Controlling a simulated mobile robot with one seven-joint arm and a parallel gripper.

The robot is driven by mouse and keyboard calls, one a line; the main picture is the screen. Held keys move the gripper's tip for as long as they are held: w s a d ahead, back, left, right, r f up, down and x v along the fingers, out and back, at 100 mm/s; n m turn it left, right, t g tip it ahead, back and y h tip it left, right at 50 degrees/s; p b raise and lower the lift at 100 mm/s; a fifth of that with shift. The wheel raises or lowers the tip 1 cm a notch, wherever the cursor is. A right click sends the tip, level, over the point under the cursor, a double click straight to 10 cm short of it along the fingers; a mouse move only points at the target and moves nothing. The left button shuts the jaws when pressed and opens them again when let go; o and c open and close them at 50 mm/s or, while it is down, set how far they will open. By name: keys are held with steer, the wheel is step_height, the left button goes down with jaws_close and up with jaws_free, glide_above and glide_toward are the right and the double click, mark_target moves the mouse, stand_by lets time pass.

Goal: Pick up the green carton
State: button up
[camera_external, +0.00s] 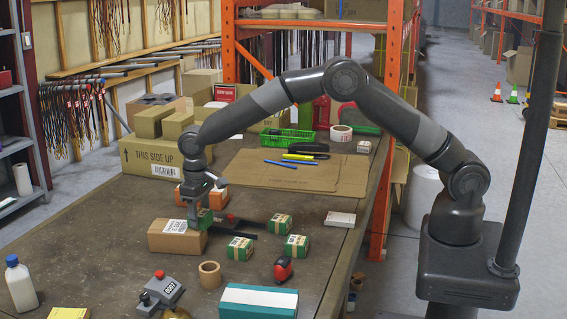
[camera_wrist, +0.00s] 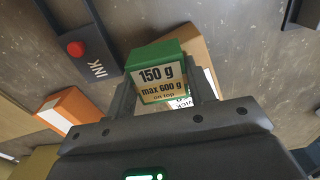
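A green carton (camera_wrist: 155,72) with a tan label reading "150 g max 600 g on top" sits between the two fingers of my gripper (camera_wrist: 163,95) in the wrist view. The fingers lie close against its two sides. In the external view my gripper (camera_external: 204,205) points down and the held green carton (camera_external: 205,217) shows at the right end of a brown box (camera_external: 172,238). I cannot tell whether the carton touches that box. Three other green cartons stand on the table to the right: one behind (camera_external: 279,224), one in front (camera_external: 240,249) and one at the right (camera_external: 296,246).
An orange box (camera_external: 188,196) is behind the brown box. A dark item with a red knob (camera_wrist: 75,48) marked "INK" shows in the wrist view. A tape roll (camera_external: 209,275), a grey device (camera_external: 160,292) and a teal box (camera_external: 258,301) are in front. A white box (camera_external: 340,219) lies right.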

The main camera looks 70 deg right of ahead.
steer(key=c, duration=0.6)
steer(key=shift+r, duration=0.1)
steer(key=shift+r, duration=0.25)
step_height(320, 180, up, 4)
steer(key=shift+f, duration=0.15)
steer(key=s+d+r, duration=0.3)
steer(key=d+r, duration=0.3)
steer(key=d, duration=0.5)
glide_above(195, 230)
step_height(195, 230, down, 6)
steer(key=shift+s+f, duration=0.1)
steer(key=shift+s, duration=0.05)
steer(key=shift+f, duration=2)
